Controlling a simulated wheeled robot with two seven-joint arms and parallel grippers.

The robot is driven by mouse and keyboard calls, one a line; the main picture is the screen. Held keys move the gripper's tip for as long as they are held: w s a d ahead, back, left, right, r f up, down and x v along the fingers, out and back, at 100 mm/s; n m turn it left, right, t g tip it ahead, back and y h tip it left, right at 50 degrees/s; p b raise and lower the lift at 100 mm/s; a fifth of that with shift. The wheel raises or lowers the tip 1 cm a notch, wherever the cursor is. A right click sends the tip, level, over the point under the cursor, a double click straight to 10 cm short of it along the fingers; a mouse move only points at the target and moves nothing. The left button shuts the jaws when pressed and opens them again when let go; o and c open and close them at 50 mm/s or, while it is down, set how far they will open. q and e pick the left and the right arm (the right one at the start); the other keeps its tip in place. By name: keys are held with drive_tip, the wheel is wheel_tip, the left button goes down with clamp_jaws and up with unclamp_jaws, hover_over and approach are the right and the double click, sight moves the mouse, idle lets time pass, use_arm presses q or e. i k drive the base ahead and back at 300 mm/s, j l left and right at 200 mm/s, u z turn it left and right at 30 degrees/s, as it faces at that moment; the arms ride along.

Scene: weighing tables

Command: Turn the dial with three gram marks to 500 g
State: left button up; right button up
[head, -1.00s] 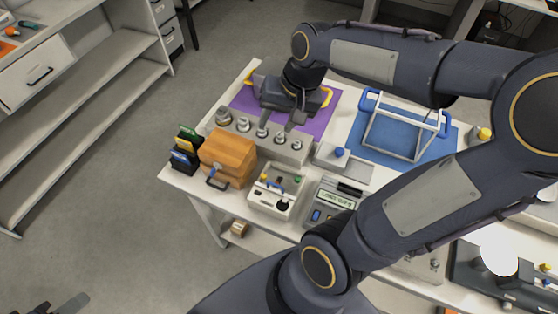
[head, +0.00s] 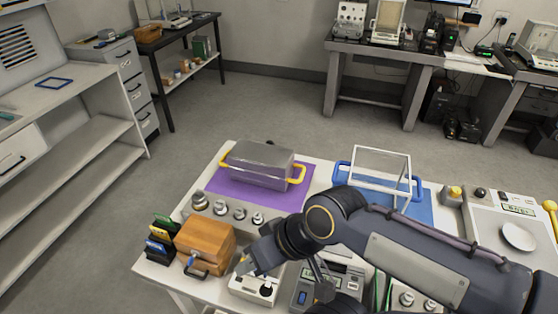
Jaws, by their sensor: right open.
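A pale control box (head: 240,287) stands at the front edge of the table, partly hidden by my right gripper. A black knob (head: 266,291) sits on its top and looks like the dial; its gram marks are too small to read. My right gripper (head: 243,268) is open above the back of this box, just left of and behind the knob. I cannot tell whether it touches the box. My left gripper is not in view.
A wooden case (head: 205,243) stands close left of the box. Behind are a row of metal weights (head: 239,214) and a grey lidded container with yellow handles (head: 262,160) on a purple mat (head: 223,184). A scale (head: 345,268) is close right, partly covered by my arm.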

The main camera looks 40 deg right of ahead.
sight(480, 193)
drive_tip(key=z, duration=3.75)
drive_tip(key=l+z, duration=0.2)
drive_tip(key=l, duration=0.2)
drive_tip(key=i+l+z, duration=0.25)
drive_tip(key=l, duration=0.15)
drive_tip(key=l+z, duration=0.2)
drive_tip(key=l, duration=0.25)
drive_tip(key=i+l+z, duration=0.2)
drive_tip(key=i, duration=0.3)
drive_tip(key=i+l+z, duration=0.2)
drive_tip(key=i, duration=0.35)
drive_tip(key=i+l+z, duration=0.2)
drive_tip(key=i, duration=0.3)
drive_tip(key=i+u, duration=0.4)
drive_tip(key=i+l+u, duration=0.1)
drive_tip(key=i+u, duration=0.25)
drive_tip(key=i, duration=0.2)
drive_tip(key=i+l+u, duration=0.2)
drive_tip(key=i+u, duration=0.2)
drive_tip(key=i+j+u, duration=0.2)
drive_tip(key=i+u, duration=0.2)
drive_tip(key=i+j+u, duration=0.15)
drive_tip(key=i+u, duration=0.65)
drive_tip(key=i+l+u, duration=0.2)
drive_tip(key=i+u, duration=0.25)
drive_tip(key=k+j, duration=0.05)
drive_tip(key=k, duration=0.05)
